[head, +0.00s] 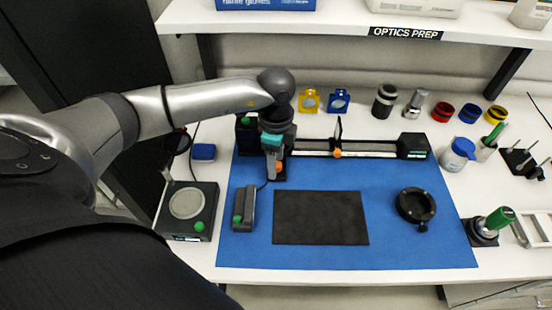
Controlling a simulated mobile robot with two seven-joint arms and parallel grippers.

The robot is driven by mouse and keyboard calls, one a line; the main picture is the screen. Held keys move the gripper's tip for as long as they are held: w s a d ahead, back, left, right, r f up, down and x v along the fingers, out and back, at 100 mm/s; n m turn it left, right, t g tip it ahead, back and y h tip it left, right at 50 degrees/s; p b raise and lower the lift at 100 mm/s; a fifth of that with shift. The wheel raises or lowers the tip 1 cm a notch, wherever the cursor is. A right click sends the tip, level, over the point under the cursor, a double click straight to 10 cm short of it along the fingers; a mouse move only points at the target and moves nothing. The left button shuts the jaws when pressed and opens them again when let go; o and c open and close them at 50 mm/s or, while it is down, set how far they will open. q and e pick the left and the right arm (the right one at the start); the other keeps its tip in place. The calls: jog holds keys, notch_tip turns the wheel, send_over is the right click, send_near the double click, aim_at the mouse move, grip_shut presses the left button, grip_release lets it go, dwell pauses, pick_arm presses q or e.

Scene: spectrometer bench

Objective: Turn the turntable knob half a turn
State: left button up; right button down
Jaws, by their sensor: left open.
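A black rail (314,149) runs along the back of the blue mat. An orange knob (279,167) shows at its left part, beside a black block; it may be the turntable knob, but my gripper hides most of what is around it. My left gripper (272,172) points down right at this knob and is open. I cannot tell whether its fingers touch the knob. A second orange knob (337,153) sits under an upright dark plate on the rail. My right gripper is out of view.
A dark pad (321,217) and a black ring mount (416,206) lie on the blue mat (390,252). A round-plated device (187,204) and a grey handset (244,209) stand at left. Bottles and coloured rings line the back right. A shelf (340,22) overhangs the back.

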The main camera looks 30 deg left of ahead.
pick_arm(q)
grip_shut()
dwell(0.4)
dwell(0.4)
